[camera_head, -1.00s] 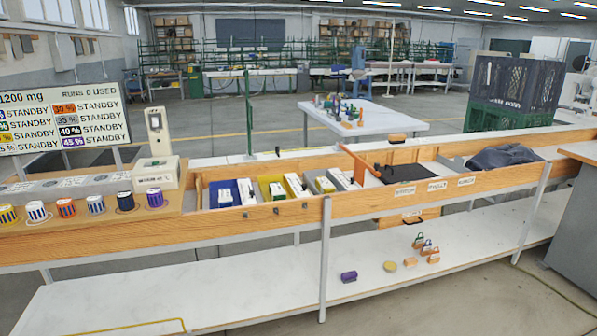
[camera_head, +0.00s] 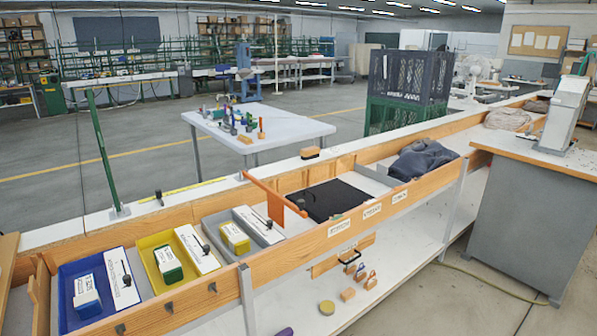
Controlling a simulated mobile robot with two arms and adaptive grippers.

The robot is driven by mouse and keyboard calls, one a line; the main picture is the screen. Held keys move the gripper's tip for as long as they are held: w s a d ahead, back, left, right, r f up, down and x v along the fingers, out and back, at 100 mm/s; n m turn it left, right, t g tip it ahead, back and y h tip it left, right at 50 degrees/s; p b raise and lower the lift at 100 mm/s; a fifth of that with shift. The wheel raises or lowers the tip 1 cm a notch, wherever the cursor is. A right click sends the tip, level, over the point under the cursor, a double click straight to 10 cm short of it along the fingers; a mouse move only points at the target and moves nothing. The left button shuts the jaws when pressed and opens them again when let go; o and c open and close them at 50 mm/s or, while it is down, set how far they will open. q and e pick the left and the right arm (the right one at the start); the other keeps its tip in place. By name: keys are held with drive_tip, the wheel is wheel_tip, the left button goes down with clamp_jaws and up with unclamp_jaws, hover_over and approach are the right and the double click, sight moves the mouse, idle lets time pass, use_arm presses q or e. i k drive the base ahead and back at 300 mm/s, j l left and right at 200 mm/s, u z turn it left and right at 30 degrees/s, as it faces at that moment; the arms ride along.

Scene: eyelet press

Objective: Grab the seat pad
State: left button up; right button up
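No object in view is plainly marked as the seat pad, and I cannot tell which one it is. A flat black pad (camera_head: 328,200) lies in the wooden bench tray right of the orange bar. A crumpled dark grey cloth (camera_head: 422,160) lies in the compartment to its right. On the white lower shelf (camera_head: 392,275) there is a small round yellowish disc (camera_head: 327,307) with small wooden-based pieces (camera_head: 348,294) near it. Neither of my grippers shows in the head view.
Blue (camera_head: 68,288), yellow (camera_head: 147,262) and grey (camera_head: 212,222) bins with boxes stand in the bench at left. An orange bar (camera_head: 275,200) crosses it. A grey cabinet (camera_head: 517,225) stands at right. Behind are a white table (camera_head: 290,126) and stacked crates (camera_head: 405,85).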

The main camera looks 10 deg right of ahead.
sight(323, 200)
drive_tip(key=i+l+z, duration=0.15)
drive_tip(key=i+z, duration=0.8)
drive_tip(key=z, duration=0.2)
